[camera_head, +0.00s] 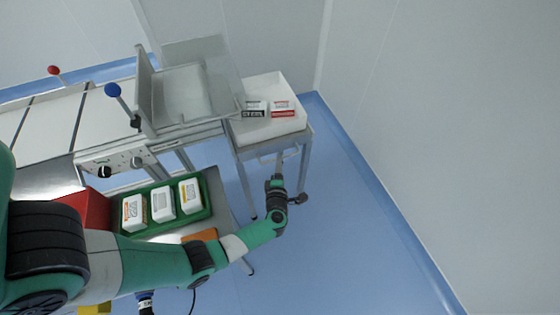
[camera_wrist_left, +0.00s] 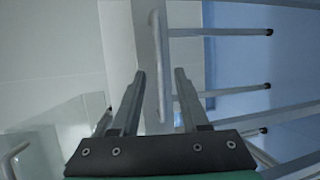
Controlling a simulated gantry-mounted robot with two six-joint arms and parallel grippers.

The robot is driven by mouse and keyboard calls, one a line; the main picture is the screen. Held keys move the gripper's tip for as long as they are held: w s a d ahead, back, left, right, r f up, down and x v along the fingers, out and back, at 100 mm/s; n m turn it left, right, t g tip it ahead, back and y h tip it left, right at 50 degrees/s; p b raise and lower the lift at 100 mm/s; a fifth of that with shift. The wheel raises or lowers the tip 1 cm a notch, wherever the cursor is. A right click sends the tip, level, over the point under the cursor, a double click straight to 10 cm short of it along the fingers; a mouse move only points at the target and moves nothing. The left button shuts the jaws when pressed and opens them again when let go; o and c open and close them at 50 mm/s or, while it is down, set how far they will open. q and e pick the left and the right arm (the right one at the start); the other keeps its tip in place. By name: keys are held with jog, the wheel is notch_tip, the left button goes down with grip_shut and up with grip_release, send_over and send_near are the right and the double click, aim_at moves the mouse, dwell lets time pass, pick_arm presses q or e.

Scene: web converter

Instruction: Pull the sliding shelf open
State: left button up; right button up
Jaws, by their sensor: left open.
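The sliding shelf (camera_head: 272,141) is at the top of a metal stand, under a white bin (camera_head: 268,83), and looks closed against the stand. A pale bar handle (camera_head: 264,158) is on its front edge. My left gripper (camera_head: 279,161) is at that edge with its fingers pointing at it. In the left wrist view, the gripper (camera_wrist_left: 160,75) is open, and the upright handle bar (camera_wrist_left: 160,85) lies between its two fingers in the picture. Contact with the bar cannot be told. My right gripper is not in view.
Two small boxes (camera_head: 283,109) sit in the white bin. A machine with a blue-knobbed lever (camera_head: 112,90) stands left. Blue floor (camera_head: 345,220) to the right is clear.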

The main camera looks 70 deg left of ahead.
pick_arm(q)
jog(key=b+x, duration=0.1)
jog(key=x, duration=0.2)
jog(key=shift+w+a+f, duration=0.1)
jog(key=shift+w+a, duration=0.05)
jog(key=shift+a, duration=0.2)
grip_shut()
dwell(1.1)
